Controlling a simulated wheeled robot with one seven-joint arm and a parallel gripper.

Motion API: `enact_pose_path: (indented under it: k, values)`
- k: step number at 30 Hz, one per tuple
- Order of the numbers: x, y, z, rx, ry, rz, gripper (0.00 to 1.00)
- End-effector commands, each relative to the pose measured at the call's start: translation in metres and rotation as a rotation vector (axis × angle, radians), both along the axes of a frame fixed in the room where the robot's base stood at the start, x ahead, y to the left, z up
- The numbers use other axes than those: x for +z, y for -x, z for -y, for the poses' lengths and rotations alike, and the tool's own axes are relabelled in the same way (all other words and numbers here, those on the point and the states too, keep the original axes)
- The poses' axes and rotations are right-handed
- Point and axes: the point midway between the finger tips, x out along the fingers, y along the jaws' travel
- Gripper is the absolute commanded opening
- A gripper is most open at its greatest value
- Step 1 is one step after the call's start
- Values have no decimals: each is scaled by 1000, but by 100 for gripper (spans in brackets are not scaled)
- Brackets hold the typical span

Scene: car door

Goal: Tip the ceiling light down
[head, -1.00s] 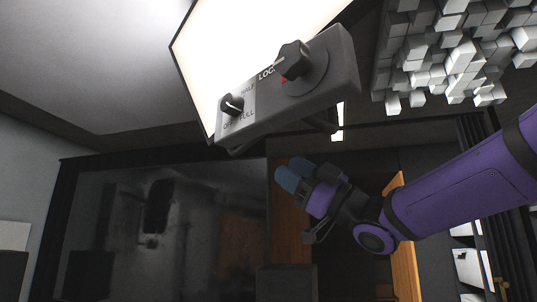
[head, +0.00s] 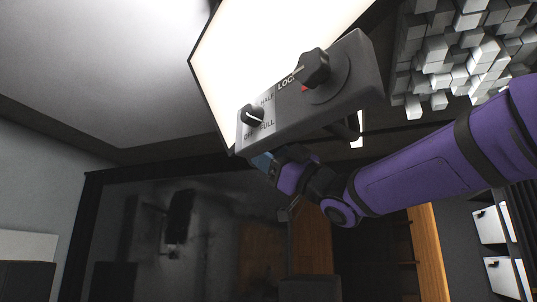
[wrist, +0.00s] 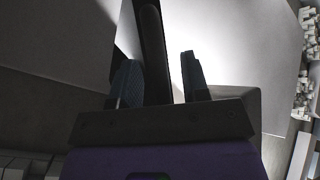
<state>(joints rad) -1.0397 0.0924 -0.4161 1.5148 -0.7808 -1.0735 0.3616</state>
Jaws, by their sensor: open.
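The ceiling light (head: 270,50) is a bright white panel at the top of the head view. A grey control box (head: 345,95) with two black knobs runs along its near edge. The left knob (head: 251,114) sits by HALF, OFF and FULL marks, and the larger one (head: 314,67) by a LOCK mark. My gripper (head: 264,160) is at the underside of the box's left end, its fingertips partly hidden by the box. In the wrist view my gripper (wrist: 160,80) is open, with a dark bar (wrist: 152,45) showing between its fingers. I cannot tell whether they touch it.
Grey block panels (head: 450,50) cover the ceiling at the upper right. A dark screen-like wall (head: 170,230) and a wooden panel (head: 428,250) stand below. White drawers (head: 490,225) are at the right. The space left of the light is clear.

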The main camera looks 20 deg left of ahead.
Motion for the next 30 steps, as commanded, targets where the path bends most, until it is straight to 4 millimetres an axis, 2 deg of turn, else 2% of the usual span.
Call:
enact_pose_path:
  k: [7,8,13,20,30]
  values:
    - [1,0,-1,0,0,0,42]
    - [1,0,-1,-1,-1,0,40]
    - [1,0,0,-1,-1,0,1]
    - [0,-1,1,-1,3,3,0]
    - [2,-23,18,16,72,94,0]
